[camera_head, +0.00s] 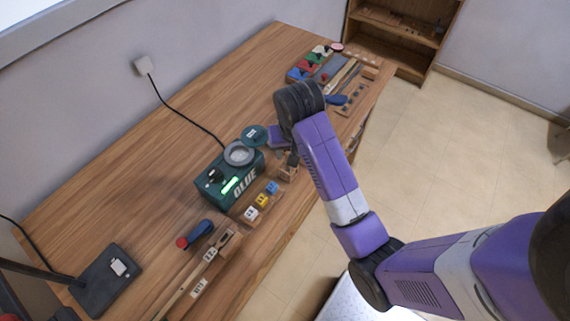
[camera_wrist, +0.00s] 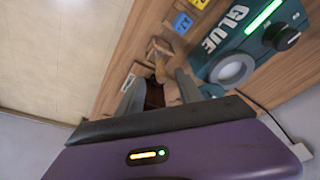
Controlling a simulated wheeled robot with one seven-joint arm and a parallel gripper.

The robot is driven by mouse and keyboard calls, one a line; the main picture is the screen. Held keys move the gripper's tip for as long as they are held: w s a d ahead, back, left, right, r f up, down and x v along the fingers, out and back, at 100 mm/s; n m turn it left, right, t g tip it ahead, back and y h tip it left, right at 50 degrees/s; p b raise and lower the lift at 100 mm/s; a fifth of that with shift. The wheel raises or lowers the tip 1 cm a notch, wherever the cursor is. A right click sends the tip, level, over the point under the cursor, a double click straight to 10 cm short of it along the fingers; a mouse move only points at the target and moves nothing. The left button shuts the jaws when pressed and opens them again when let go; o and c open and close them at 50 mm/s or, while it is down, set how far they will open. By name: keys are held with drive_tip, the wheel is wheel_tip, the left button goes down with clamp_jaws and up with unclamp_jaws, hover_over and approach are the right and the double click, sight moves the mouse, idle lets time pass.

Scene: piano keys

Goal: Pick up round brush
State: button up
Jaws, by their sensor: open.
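My gripper (camera_wrist: 159,80) is open, with its two grey fingers reaching down over the table edge area in the wrist view. A small wooden piece with a light handle-like part (camera_wrist: 160,66) shows between and just beyond the fingertips. It may be the round brush, but its shape is partly hidden by the fingers, and I cannot tell whether they touch it. A dark brown patch lies between the fingers below it. In the head view, a small wooden holder (camera_head: 289,173) stands under my gripper, beside the green glue machine. My arm hides part of this area.
The green glue machine (camera_head: 231,180) stands close to the gripper; it also shows in the wrist view (camera_wrist: 262,45). Lettered blocks (camera_head: 262,201) sit in a wooden rack in front of it. A red-and-blue tool (camera_head: 195,234) lies nearer. The table (camera_head: 130,160) is clear at left.

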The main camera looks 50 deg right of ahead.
sight(288, 167)
drive_tip(key=shift+p+x, duration=0.7)
drive_tip(key=shift+x, duration=2.85)
drive_tip(key=shift+w+d, duration=0.1)
drive_tip(key=shift+w, duration=0.05)
clamp_jaws()
